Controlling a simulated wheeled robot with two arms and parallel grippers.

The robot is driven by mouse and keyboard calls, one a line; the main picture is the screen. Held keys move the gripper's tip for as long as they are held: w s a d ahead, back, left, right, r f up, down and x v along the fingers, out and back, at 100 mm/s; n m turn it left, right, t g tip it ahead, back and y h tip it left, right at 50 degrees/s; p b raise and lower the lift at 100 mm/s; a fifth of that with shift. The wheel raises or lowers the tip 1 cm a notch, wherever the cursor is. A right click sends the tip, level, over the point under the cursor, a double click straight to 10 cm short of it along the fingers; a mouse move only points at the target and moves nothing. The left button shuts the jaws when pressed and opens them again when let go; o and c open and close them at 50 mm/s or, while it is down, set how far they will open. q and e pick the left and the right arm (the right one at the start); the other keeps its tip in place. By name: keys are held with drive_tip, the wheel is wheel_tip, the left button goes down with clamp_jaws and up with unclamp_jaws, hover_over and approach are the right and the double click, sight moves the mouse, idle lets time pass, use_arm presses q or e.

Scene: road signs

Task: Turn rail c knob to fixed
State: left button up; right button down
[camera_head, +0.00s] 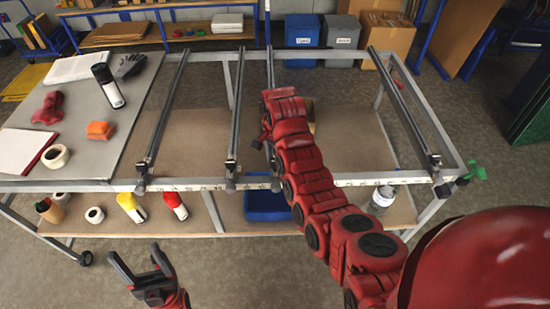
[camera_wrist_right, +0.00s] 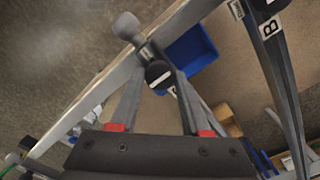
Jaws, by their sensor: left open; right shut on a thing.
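The rail c knob (camera_wrist_right: 158,76) is a dark round knob with a white bar mark. My right gripper (camera_wrist_right: 156,68) is shut around it in the right wrist view. In the head view my red right arm reaches over the third rail from the left (camera_head: 270,70) and hides much of its near part. A grey end piece (camera_wrist_right: 126,26) sticks out just past the knob.
The frame's front bar (camera_head: 190,186) runs under the rail ends. A blue bin (camera_head: 262,208) stands on the lower shelf, below the third rail. A rail marked B (camera_wrist_right: 266,50) is beside my right gripper. A grey board (camera_head: 110,145) with tools lies left.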

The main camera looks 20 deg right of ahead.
idle(0.4)
drive_tip(key=shift+c, duration=1.8)
unclamp_jaws()
wheel_tip(320, 180, up, 7)
drive_tip(key=p, duration=0.4)
drive_tip(key=shift+d+f+p, duration=0.1)
drive_tip(key=shift+f+p, duration=0.1)
drive_tip(key=shift+p, duration=0.2)
wheel_tip(320, 180, up, 11)
drive_tip(key=shift+f, duration=0.1)
